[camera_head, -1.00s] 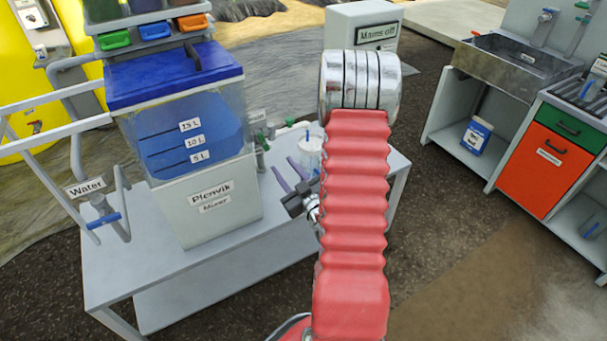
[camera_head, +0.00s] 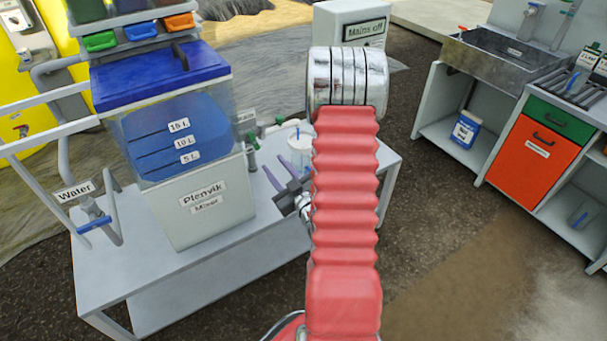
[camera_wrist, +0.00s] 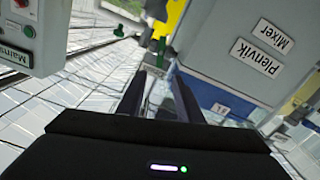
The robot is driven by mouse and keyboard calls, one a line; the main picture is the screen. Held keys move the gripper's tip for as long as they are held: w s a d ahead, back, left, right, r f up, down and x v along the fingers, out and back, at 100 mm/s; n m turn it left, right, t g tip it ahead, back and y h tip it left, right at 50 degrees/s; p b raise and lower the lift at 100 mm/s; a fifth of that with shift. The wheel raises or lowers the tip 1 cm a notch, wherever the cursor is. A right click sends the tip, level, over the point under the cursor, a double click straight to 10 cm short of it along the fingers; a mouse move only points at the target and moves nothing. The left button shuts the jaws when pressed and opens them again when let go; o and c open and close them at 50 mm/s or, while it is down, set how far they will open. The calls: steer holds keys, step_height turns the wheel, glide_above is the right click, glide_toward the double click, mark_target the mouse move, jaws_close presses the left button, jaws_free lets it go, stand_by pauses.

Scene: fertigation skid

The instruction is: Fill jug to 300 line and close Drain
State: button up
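A clear jug (camera_head: 304,160) stands on the bench beyond my gripper, partly hidden by my red arm; its fill lines and level cannot be read. My gripper (camera_head: 279,172) is left of the arm, above the bench, with its two fingers apart. The fingers also show apart in the wrist view (camera_wrist: 160,88), nothing visibly between them. The Plenvik mixer (camera_head: 205,205) holds blue liquid behind 5, 10 and 15 L marks. Green valve fittings (camera_head: 251,145) sit at its right side, and also show in the wrist view (camera_wrist: 159,46). I cannot tell which is Drain or its state.
The bench (camera_head: 150,285) carries the mixer. A Water valve (camera_head: 95,220) with a blue handle is at left. A Mains off box (camera_head: 350,40) stands behind. A sink (camera_head: 490,55) and an orange cabinet (camera_head: 528,160) are at right. Floor between is clear.

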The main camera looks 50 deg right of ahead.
steer(key=w+a+r+g+y, duration=0.1)
steer(key=w+a+r+g, duration=0.2)
steer(key=a+r+g, duration=0.6)
steer(key=s+a+r+g+y, duration=0.1)
steer(key=s+a+r, duration=0.3)
steer(key=s+a, duration=0.6)
steer(key=s+a+r+g+y, duration=0.1)
steer(key=s+a+r, duration=0.4)
steer(key=s+a, duration=0.6)
steer(key=shift+a+g+y, duration=0.25)
steer(key=shift+g+y, duration=0.15)
steer(key=shift+y, duration=0.4)
